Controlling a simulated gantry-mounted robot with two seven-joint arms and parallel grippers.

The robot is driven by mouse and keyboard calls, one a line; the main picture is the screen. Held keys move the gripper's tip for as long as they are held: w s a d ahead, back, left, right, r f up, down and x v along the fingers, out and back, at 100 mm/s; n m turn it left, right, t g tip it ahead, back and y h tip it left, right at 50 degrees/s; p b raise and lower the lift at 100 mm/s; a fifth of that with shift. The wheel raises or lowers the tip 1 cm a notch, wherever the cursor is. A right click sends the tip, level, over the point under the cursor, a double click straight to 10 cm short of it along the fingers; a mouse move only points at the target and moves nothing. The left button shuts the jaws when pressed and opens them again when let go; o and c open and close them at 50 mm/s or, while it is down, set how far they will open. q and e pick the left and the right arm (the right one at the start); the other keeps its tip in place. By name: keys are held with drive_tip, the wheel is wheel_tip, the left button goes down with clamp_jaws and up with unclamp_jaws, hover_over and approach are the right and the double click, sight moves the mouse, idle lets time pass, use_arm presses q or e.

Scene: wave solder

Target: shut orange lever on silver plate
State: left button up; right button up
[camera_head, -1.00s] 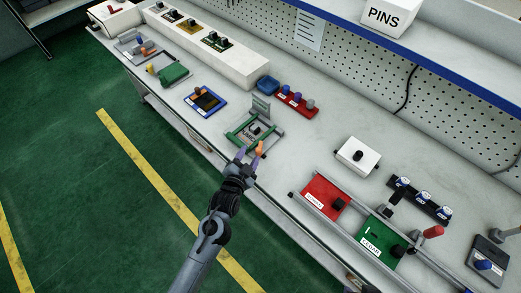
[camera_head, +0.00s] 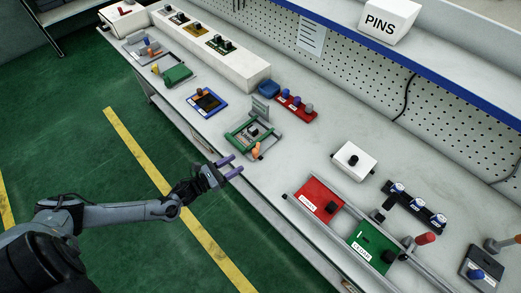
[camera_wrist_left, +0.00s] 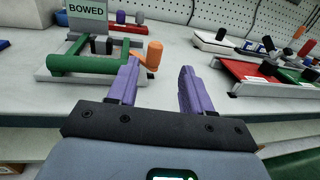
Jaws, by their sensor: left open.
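The orange lever (camera_head: 257,151) stands at the front right corner of a silver plate (camera_head: 236,141) with green bars, near the table's front edge. In the left wrist view the lever (camera_wrist_left: 154,55) points up and tilts slightly, beside the right end of the green bar (camera_wrist_left: 88,64). A sign reading BOWED (camera_wrist_left: 87,10) stands behind the bar. My left gripper (camera_head: 233,166), with purple fingers, is open and empty. It is in front of the lever, apart from it, over the table's front edge. The wrist view shows the lever just beyond the left finger. My right gripper is out of view.
A red block (camera_head: 319,200) and a green block (camera_head: 371,247) sit between rails to the right. A white box (camera_head: 353,161) stands behind them. A blue-framed tray (camera_head: 207,102) lies to the left. Bare table lies right of the plate.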

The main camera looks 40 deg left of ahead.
sight(255, 150)
use_arm(q)
drive_tip(key=x, duration=1)
drive_tip(key=shift+w+a+r+b, duration=0.1)
drive_tip(key=shift+w+a+b, duration=0.1)
drive_tip(key=shift+w+b, duration=0.15)
drive_tip(key=c, duration=0.9)
